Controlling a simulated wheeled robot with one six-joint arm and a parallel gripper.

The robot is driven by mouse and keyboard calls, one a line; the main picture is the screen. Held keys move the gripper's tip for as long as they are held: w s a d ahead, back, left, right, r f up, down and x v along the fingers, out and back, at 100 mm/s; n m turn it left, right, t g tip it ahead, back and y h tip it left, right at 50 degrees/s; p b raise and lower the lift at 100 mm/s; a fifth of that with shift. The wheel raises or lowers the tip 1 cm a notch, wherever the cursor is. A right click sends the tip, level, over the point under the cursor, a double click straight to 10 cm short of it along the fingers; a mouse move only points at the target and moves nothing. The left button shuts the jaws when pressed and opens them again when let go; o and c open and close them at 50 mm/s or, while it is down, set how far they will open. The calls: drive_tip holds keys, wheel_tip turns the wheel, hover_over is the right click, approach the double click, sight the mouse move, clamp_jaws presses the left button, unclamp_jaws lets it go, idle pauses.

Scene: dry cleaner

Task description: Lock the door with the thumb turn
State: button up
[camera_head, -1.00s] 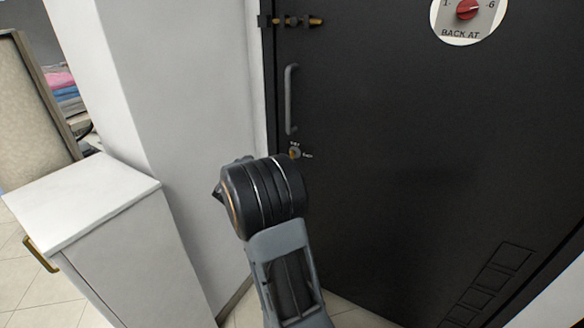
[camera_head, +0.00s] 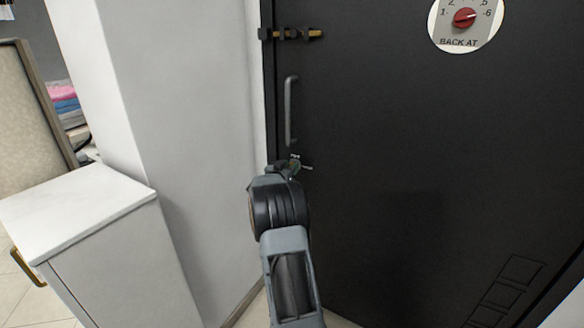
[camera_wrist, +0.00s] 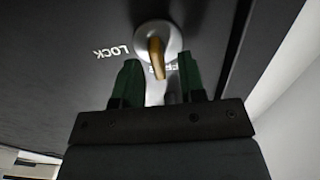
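The black door (camera_head: 400,130) fills the right of the head view. The brass thumb turn (camera_wrist: 156,57) sits on a round silver plate in the wrist view, with its lever pointing toward a partly hidden label that seems to read FREE. The word LOCK is printed to its left. My gripper (camera_wrist: 159,66) is open, with one dark green finger on each side of the lever and gaps showing between. I cannot tell how deep the fingers reach around it. In the head view my gripper (camera_head: 284,168) is at the lock and mostly hides the turn.
A grey pull handle (camera_head: 290,110) is above the lock, and a sliding bolt (camera_head: 291,34) is higher up. A round dial sign (camera_head: 467,20) is at the top right. A white wall stands left of the door, with a white cabinet (camera_head: 95,215) further left.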

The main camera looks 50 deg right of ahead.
drive_tip(key=shift+x, duration=0.85)
drive_tip(key=shift+c, duration=0.3)
clamp_jaws()
